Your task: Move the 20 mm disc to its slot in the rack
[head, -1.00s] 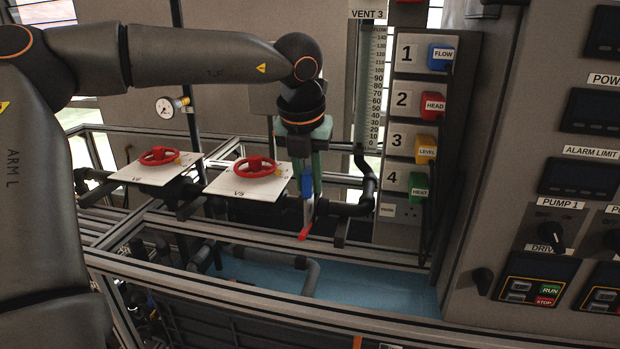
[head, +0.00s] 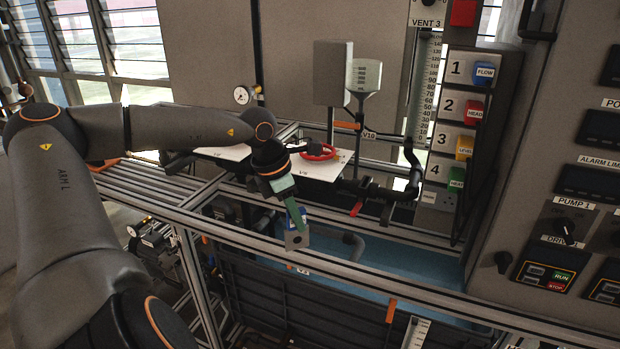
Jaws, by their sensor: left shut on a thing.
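My left gripper (head: 293,212), with green fingers, points down in the middle of the head view. It is shut on a small grey plate (head: 297,241) with a blue label on its upper part and a round hole, which I take to be the 20 mm disc. The plate hangs over the front rail of the frame, apart from the pipework as far as I can tell. The size marking on it is too small to read. I cannot make out a disc rack with slots in this view. My right gripper is not in view.
Behind the gripper are a red handwheel (head: 318,152) on a white plate and a black pipe with a red lever (head: 356,208). A board (head: 452,120) with numbered coloured tags and a control cabinet (head: 555,130) stand to the right. The metal rail (head: 390,293) crosses in front of a blue basin.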

